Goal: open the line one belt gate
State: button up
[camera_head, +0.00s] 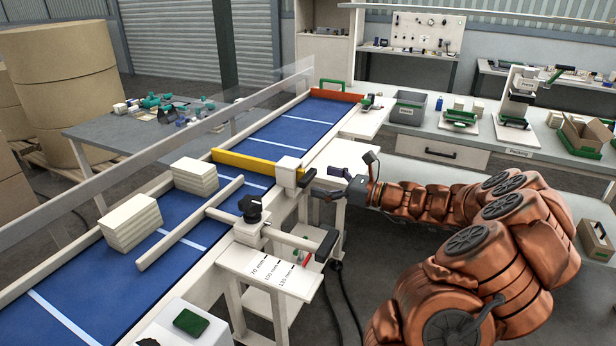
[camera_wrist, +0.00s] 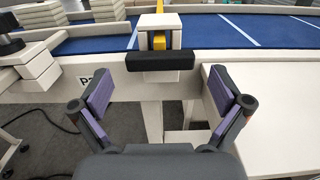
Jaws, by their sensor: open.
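A yellow gate bar (camera_head: 243,163) lies across the blue belt (camera_head: 330,112). Its near end enters a white block (camera_head: 289,170) on the belt's near rail, with a black handle (camera_head: 307,178) on the outer side. In the wrist view the black handle (camera_wrist: 160,60) is centred just ahead, with the yellow end (camera_wrist: 158,40) behind it. My gripper (camera_wrist: 160,92) is open and empty, its purple-padded fingers left and right of the handle's line, short of it. In the head view my gripper (camera_head: 335,187) is just right of the handle. I cannot tell which bar is line one's.
Two stacks of pale sheets (camera_head: 131,221) (camera_head: 195,175) lie on the belt before the yellow bar. A white guide bar (camera_head: 190,223) with a black knob (camera_head: 250,207) is nearby. An orange bar (camera_head: 337,95) with a green handle crosses the far end. A bench (camera_head: 430,124) stands behind.

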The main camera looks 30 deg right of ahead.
aim_at(311, 178)
jog(key=shift+p+x, duration=0.3)
jog(key=shift+x, duration=1.9)
jog(key=c, duration=1.5)
jog(key=shift+s, duration=0.15)
jog(key=shift+c, duration=0.2)
